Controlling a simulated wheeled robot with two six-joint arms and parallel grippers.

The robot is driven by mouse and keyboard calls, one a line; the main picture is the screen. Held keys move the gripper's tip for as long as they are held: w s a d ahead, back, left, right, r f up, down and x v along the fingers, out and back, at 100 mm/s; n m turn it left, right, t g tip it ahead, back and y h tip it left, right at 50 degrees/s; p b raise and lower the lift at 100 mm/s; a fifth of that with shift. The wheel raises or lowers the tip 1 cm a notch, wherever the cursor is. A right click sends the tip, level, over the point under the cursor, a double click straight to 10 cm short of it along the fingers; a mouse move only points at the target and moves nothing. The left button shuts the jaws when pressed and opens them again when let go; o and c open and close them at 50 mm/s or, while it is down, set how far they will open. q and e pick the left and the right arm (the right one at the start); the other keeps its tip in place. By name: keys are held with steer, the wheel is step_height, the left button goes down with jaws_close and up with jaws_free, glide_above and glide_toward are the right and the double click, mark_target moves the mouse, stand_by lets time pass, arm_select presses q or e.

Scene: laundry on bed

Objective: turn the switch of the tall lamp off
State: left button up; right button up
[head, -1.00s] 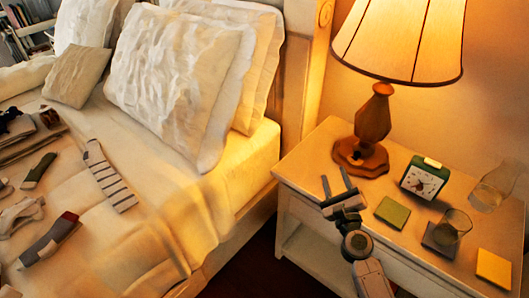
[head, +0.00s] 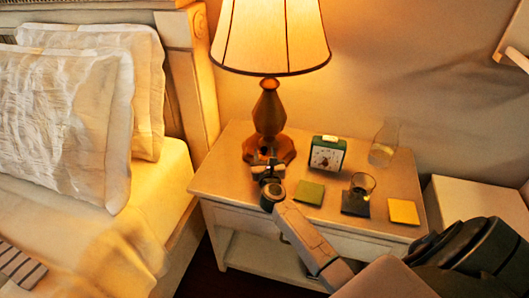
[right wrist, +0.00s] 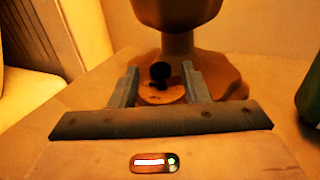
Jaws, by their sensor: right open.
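The lit lamp (head: 268,105) has a cream pleated shade and a brown turned base, and stands on the nightstand. In the right wrist view its round base (right wrist: 222,78) carries a small dark knob (right wrist: 160,72), which looks like the switch, on a round disc. My right gripper (head: 268,161) is in front of the lamp base. In the right wrist view the open fingers (right wrist: 159,84) stand on either side of the knob, with a gap on both sides. In the head view the gripper hides the knob. My left gripper is not in view.
On the nightstand (head: 225,185), right of the lamp, are a green clock (head: 327,155), a glass carafe (head: 384,145), a glass (head: 360,187), a green coaster (head: 309,192) and a yellow one (head: 403,211). The bed (head: 110,250) is at left.

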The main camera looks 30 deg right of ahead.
steer(key=shift+w+d, duration=0.3)
steer(key=shift+w, duration=0.3)
jaws_close()
